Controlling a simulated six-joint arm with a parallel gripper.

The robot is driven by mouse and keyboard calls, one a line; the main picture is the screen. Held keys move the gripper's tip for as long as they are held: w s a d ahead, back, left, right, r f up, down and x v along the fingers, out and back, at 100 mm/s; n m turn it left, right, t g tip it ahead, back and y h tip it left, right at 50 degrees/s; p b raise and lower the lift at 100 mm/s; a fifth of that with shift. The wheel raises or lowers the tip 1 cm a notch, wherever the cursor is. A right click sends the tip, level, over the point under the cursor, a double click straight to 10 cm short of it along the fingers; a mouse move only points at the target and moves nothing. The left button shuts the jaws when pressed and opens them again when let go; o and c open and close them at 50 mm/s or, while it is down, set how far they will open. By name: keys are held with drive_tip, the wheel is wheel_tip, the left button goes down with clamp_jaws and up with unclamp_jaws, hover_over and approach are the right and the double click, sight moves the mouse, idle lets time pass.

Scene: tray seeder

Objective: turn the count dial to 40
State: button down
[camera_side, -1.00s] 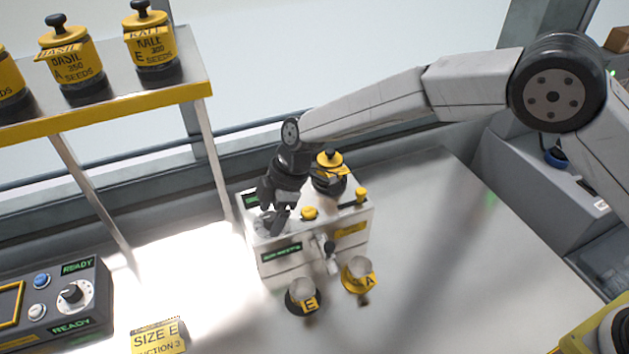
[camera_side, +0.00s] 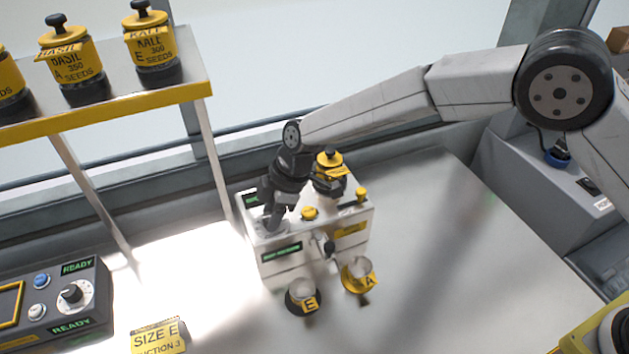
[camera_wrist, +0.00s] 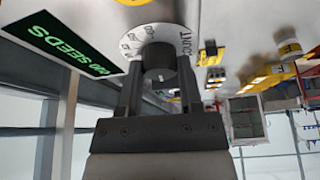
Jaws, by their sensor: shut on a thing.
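The count dial is a dark round knob (camera_wrist: 158,64) on a white printed disc (camera_wrist: 150,36) lettered COUNT in the wrist view. My gripper (camera_wrist: 160,70) has one finger on each side of the knob and is shut on it. In the side view my gripper (camera_side: 272,222) reaches down onto the left top of the white seeder box (camera_side: 285,266), and its fingers hide most of the dial there. A green display (camera_wrist: 70,42) beside the dial ends in "00 SEEDS"; its start is hard to read. The dial's pointer setting cannot be read.
A yellow-lidded jar (camera_side: 329,166) and yellow knobs (camera_side: 310,213) stand on the box close to my gripper. Cups E (camera_side: 303,298) and A (camera_side: 358,278) stand in front. A control panel (camera_side: 55,305) is at the left, under a jar shelf (camera_side: 110,112). The bench's right side is clear.

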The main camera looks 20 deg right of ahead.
sight(268, 239)
drive_tip(key=m+t, duration=0.1)
drive_tip(key=m, duration=0.2)
drive_tip(key=m+t, duration=0.1)
drive_tip(key=m, duration=0.2)
drive_tip(key=shift+s+h, duration=0.1)
drive_tip(key=shift+h, duration=0.2)
drive_tip(key=shift+a+m+t+h, duration=0.1)
drive_tip(key=shift+m+t+h, duration=0.35)
drive_tip(key=shift+m, duration=0.9)
drive_tip(key=shift+a+m+t+h, duration=0.1)
drive_tip(key=shift+m+t+h, duration=0.3)
drive_tip(key=shift+m, duration=0.95)
drive_tip(key=m+h, duration=0.1)
drive_tip(key=m, duration=0.2)
drive_tip(key=m+h, duration=0.1)
drive_tip(key=m, duration=0.2)
drive_tip(key=shift+s+t, duration=0.1)
drive_tip(key=shift+t, duration=0.15)
drive_tip(key=m+h, duration=0.1)
drive_tip(key=m, duration=0.1)
drive_tip(key=m+h, duration=0.1)
drive_tip(key=m, duration=0.2)
drive_tip(key=shift+a+g, duration=0.1)
drive_tip(key=shift+g, duration=0.3)
drive_tip(key=shift+c, duration=1.3)
unclamp_jaws()
drive_tip(key=v, duration=0.8)
